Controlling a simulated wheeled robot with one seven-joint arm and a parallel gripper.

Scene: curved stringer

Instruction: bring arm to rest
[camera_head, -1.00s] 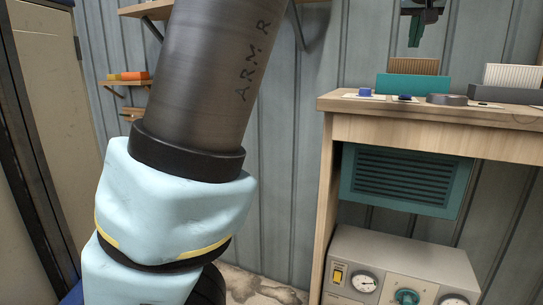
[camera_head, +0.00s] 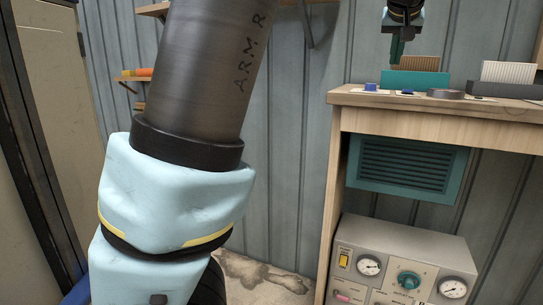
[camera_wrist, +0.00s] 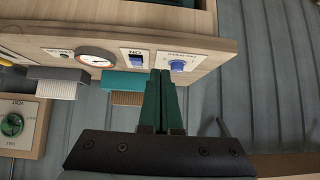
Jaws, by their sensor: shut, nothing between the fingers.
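My gripper (camera_head: 397,47) hangs in the air above the left end of the wooden bench top in the head view, with its dark green fingers pointing down. In the wrist view my gripper (camera_wrist: 164,79) shows its two green fingers side by side, shut with nothing between them. The fingers are seen against the bench edge and the wall. A large part of my arm fills the left of the head view.
Below are a teal louvred vent (camera_head: 405,167) and a gauge panel (camera_head: 400,262). A shelf (camera_head: 135,78) is at left.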

